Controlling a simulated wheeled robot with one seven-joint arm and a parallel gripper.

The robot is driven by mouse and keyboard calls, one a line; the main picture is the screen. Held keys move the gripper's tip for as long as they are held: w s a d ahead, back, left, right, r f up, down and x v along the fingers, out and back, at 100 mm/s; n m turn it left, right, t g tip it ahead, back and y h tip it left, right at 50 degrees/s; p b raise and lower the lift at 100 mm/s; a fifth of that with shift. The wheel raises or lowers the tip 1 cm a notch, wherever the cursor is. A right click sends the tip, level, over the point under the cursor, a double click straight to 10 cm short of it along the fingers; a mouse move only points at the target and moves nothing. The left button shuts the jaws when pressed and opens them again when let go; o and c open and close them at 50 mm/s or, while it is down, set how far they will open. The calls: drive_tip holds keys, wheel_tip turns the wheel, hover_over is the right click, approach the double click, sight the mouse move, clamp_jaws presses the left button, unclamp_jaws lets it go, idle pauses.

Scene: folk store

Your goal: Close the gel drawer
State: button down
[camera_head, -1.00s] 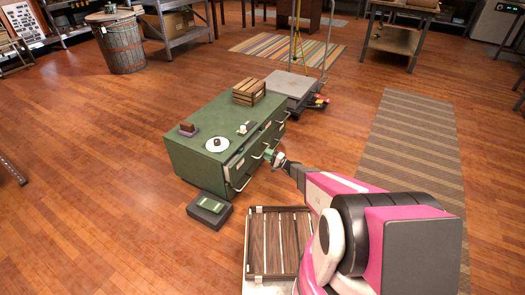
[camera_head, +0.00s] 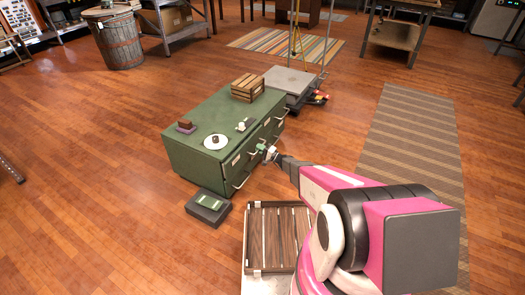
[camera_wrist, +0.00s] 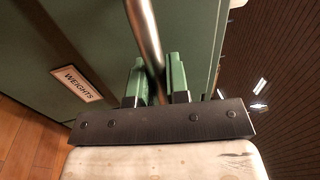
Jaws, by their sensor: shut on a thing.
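A long green cabinet (camera_head: 195,121) with handled drawers stands low on the wood floor in the head view. My gripper (camera_head: 266,152) is at its front face, near the middle. In the wrist view my gripper (camera_wrist: 160,85) has its two green fingers shut around a metal bar handle (camera_wrist: 143,25). The green drawer front (camera_wrist: 95,35) lies close behind the handle. A label (camera_wrist: 76,84) reading "WEIGHTS" shows to the left; no gel label is readable. The upper drawer front looks nearly in line with the cabinet, but whether a gap is left cannot be told.
On the cabinet top are a wooden crate (camera_head: 248,88), a white plate (camera_head: 216,142) and small items. A dark box (camera_head: 208,208) sits at its near end. A slatted tray (camera_head: 279,237) lies in front. A striped rug (camera_head: 412,140) is at right.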

drive_tip(key=shift+f+x, duration=0.2)
drive_tip(key=shift+x, duration=0.95)
drive_tip(key=shift+w, duration=0.15)
drive_tip(key=c, duration=1.1)
unclamp_jaws()
drive_tip(key=shift+a, duration=0.1)
drive_tip(key=v, duration=1.1)
